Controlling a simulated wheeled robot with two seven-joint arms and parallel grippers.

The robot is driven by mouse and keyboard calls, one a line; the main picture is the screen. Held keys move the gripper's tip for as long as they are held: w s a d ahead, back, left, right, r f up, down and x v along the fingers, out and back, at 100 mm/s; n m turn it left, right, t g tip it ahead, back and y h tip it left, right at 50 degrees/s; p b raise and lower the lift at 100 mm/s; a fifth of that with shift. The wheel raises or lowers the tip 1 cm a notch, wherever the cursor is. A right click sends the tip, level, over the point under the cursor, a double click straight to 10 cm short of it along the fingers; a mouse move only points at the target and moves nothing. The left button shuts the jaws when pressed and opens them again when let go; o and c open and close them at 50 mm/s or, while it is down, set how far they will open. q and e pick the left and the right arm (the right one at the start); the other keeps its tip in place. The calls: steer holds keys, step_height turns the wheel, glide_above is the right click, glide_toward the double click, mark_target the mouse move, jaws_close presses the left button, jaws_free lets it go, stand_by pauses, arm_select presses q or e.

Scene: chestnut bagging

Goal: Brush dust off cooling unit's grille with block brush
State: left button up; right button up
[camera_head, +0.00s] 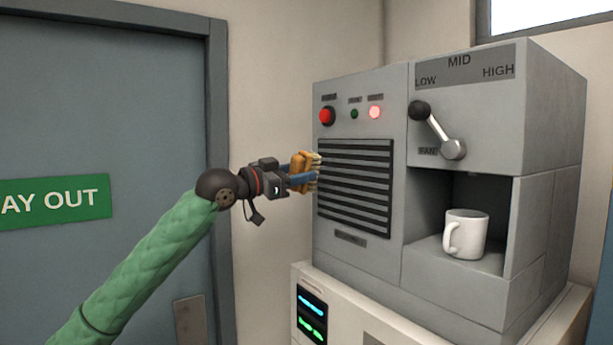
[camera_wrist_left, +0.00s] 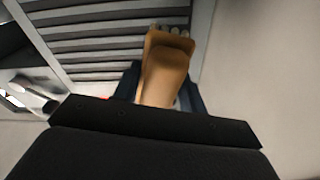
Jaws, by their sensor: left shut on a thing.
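The cooling unit (camera_head: 360,260) is a grey box with a dark slatted grille (camera_head: 368,190) on its front left. My left gripper (camera_head: 303,181) is shut on the block brush (camera_head: 300,162), which has a tan wooden body and pale bristles. The bristles point at the grille's left edge; I cannot tell whether they touch it. In the left wrist view the brush (camera_wrist_left: 165,65) stands between the fingers, with its bristle end over the edge of the grille (camera_wrist_left: 100,35). Dust on the slats cannot be made out. My right gripper is not in view.
A red button (camera_head: 327,116) and lit lamps sit above the grille. A lever (camera_head: 438,130) sticks out at the upper right. A white mug (camera_head: 466,234) stands in the open bay. A grey door (camera_head: 100,130) is at the left.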

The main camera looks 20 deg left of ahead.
arm_select(q)
steer(key=shift+v, duration=0.8)
steer(key=shift+s+r, duration=0.1)
steer(key=shift+b+v, duration=0.55)
steer(key=shift+v, duration=0.85)
steer(key=shift+r, duration=0.1)
